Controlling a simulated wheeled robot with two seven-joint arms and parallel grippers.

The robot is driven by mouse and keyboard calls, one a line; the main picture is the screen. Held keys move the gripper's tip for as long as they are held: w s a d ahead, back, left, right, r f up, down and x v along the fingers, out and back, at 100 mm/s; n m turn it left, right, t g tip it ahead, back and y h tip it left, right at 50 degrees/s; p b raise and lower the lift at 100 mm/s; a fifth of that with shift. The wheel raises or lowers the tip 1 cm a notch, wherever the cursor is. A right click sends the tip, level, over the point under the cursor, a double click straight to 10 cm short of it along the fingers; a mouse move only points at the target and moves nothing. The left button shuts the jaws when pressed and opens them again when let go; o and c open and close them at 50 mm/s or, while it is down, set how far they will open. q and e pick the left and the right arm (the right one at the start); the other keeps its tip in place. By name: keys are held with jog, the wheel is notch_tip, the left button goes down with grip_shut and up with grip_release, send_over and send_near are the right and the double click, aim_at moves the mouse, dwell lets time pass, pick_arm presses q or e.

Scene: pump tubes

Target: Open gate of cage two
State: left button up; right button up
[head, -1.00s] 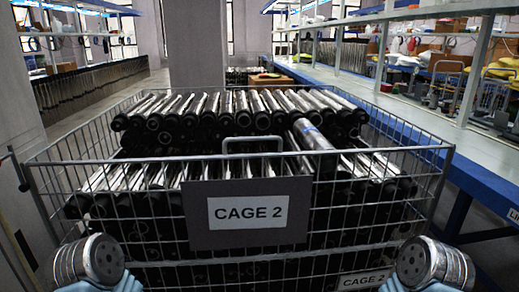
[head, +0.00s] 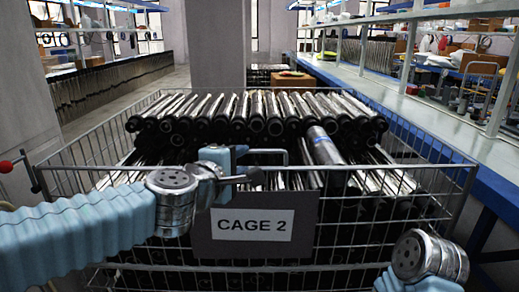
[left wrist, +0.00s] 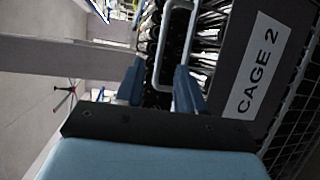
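The wire cage (head: 90,178) stands in front of me with a dark plate (head: 306,222) reading CAGE 2 on its front. A grey loop handle (head: 277,155) rises behind the plate's top edge. My left gripper (head: 247,164) is at the left end of this handle, just above the plate. In the left wrist view the two blue fingers (left wrist: 160,82) are apart, with a bar of the handle (left wrist: 162,40) between them. I cannot tell whether they touch it. My right arm shows at the lower right; its gripper is out of view.
Dark tubes with shiny shafts (head: 245,105) fill the cage in stacked rows. A bench with a blue edge (head: 440,148) runs along the right. A pillar (head: 218,45) stands behind the cage. A red-knobbed lever (head: 8,166) is at the left edge.

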aim_at(256, 152)
pick_arm(q)
jog(key=b+x, duration=0.1)
jog(key=x, duration=1.1)
jog(key=shift+s+f, duration=0.1)
jog(key=shift+f, duration=0.1)
grip_shut()
